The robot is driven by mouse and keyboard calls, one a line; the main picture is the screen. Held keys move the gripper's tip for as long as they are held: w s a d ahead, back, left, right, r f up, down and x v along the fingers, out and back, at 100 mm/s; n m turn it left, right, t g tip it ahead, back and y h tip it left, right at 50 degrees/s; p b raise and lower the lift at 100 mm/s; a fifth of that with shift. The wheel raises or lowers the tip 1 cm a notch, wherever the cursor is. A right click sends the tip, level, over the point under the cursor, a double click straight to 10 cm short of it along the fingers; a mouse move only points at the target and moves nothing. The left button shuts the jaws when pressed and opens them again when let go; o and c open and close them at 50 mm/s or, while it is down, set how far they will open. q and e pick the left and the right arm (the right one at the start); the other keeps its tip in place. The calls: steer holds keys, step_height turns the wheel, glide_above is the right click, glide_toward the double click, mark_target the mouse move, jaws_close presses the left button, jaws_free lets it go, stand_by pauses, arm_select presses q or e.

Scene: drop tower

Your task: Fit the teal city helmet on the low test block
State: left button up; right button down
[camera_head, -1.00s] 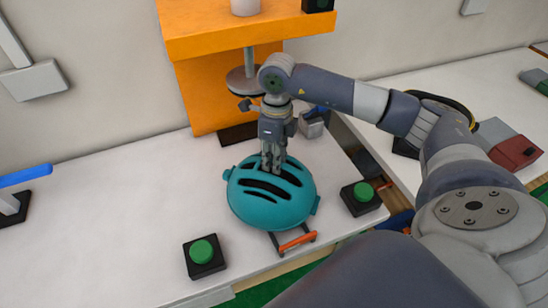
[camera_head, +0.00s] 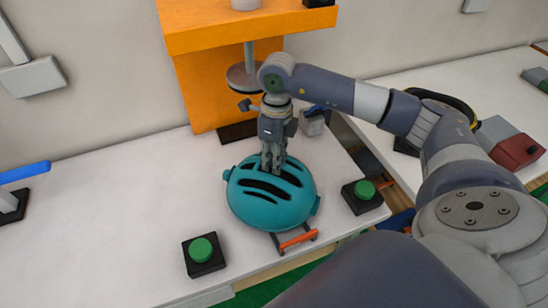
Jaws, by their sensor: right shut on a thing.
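The teal helmet (camera_head: 270,207) sits low over the white table, below the orange drop tower. My right gripper (camera_head: 272,168) points down at the helmet's upper side, with its fingers shut on the shell at the vents. I cannot tell whether the helmet rests on something, because its shell hides what is under it. A metal frame with an orange bar (camera_head: 298,240) sticks out from under the helmet's front edge. No low test block can be made out. My left gripper is not in view.
The orange tower (camera_head: 205,95) with a hanging round plate (camera_head: 241,78) stands behind the helmet. Black boxes with green buttons stand at front left (camera_head: 202,251) and at right (camera_head: 364,191).

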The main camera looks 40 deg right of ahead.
steer(key=c, duration=1.4)
jaws_free()
steer(key=shift+o, duration=0.2)
steer(key=c, duration=0.4)
steer(key=shift+o, duration=0.2)
steer(key=shift+r, duration=0.15)
steer(key=shift+r+p, duration=0.7)
steer(key=shift+r, duration=0.2)
steer(key=shift+r, duration=0.1)
